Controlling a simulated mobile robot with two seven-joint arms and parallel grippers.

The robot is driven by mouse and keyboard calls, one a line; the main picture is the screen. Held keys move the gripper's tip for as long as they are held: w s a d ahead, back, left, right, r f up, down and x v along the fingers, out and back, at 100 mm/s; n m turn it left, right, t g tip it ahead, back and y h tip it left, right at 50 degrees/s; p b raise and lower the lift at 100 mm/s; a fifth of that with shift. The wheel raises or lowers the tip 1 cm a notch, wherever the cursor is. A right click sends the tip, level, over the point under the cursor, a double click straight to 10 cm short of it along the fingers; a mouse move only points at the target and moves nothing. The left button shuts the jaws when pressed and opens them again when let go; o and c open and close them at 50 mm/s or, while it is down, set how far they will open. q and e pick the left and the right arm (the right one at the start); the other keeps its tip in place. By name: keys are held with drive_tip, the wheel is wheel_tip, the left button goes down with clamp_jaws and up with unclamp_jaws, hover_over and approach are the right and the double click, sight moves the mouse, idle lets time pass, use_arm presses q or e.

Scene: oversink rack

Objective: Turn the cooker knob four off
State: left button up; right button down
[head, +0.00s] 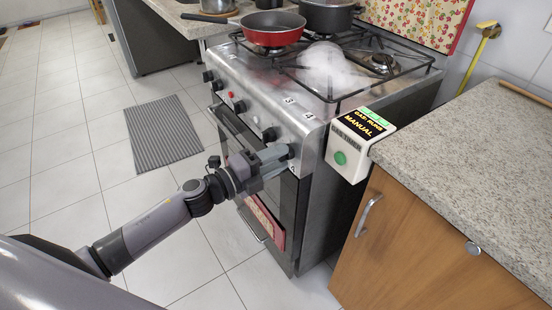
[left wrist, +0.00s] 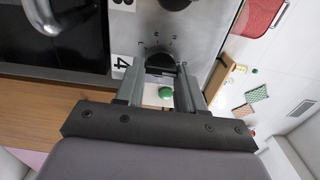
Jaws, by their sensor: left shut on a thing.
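The steel cooker (head: 270,88) stands in the middle of the head view, with a row of knobs along its front panel and labels 3 and 4 above the right-hand ones. My left gripper (head: 286,153) is at the right end of that panel, below label 4, and hides most of knob four there. In the left wrist view, the black knob four (left wrist: 160,62) sits beside label 4 between the tips of my left gripper (left wrist: 161,76). The fingers are shut on the knob. My right gripper is in neither view.
A red pan (head: 272,38) and a dark pot (head: 327,17) stand on the hob, with a whitish translucent blob (head: 326,62) over the front right grate. A white box with a green button (head: 340,158) is close right of my gripper, beside the counter (head: 470,150). The floor in front is mostly clear.

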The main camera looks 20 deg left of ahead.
use_arm(q)
drive_tip(key=o, duration=1)
drive_tip(key=shift+o, duration=0.2)
drive_tip(key=v, duration=0.7)
drive_tip(key=shift+s, duration=0.1)
drive_tip(key=s+f+n+g+y+p, duration=0.1)
drive_tip(key=s+f+n+y+p, duration=0.2)
drive_tip(key=s+n, duration=0.6)
drive_tip(key=s+f+n+g+y+p, duration=0.2)
drive_tip(key=s+f+n+y+p, duration=0.2)
drive_tip(key=n, duration=1)
drive_tip(key=s+y+p, duration=0.1)
drive_tip(key=s+p, duration=0.2)
drive_tip(key=s, duration=0.2)
drive_tip(key=shift+g+y+p, duration=0.3)
drive_tip(key=shift+y, duration=0.1)
